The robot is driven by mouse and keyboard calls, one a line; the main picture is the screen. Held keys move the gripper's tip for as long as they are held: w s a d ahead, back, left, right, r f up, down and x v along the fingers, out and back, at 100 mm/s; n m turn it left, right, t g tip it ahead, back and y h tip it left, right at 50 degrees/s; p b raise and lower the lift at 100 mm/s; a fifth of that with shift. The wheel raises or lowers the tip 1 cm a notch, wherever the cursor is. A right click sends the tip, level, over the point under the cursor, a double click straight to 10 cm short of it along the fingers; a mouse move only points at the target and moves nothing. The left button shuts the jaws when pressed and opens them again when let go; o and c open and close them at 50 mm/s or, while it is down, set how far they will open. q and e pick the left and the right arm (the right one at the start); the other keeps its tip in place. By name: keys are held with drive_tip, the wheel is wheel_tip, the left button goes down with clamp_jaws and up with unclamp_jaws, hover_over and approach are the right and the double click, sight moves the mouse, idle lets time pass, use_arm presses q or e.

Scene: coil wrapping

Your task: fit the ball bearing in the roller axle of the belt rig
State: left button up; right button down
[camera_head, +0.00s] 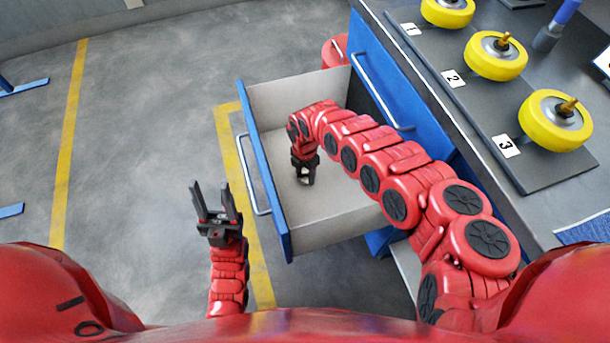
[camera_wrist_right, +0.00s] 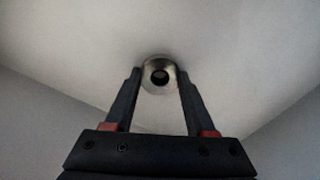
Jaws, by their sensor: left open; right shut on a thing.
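My right gripper (camera_head: 304,179) reaches down into an open drawer (camera_head: 330,216). It is shut on a small round metal ring with a dark hole, the ball bearing (camera_wrist_right: 158,74), which sits between the fingertips of my right gripper (camera_wrist_right: 158,80) in the right wrist view. The drawer floor lies behind it; I cannot tell whether the bearing touches the floor. In the head view the bearing is small and mostly hidden by the fingers. My left gripper (camera_head: 216,193) is open and empty, outside the drawer to its left. I cannot make out the belt rig or its roller axle for certain.
Yellow wheels on a dark board stand on the bench top, beside labels 1 (camera_head: 411,29), 2 (camera_head: 453,79) and 3 (camera_head: 506,147). The drawer's blue front (camera_head: 264,180) and the blue cabinet border my right arm. Open grey floor (camera_head: 140,150) lies at the left.

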drive_tip(key=shift+r, duration=0.1)
wheel_tip(320, 180, up, 10)
drive_tip(key=p, duration=0.2)
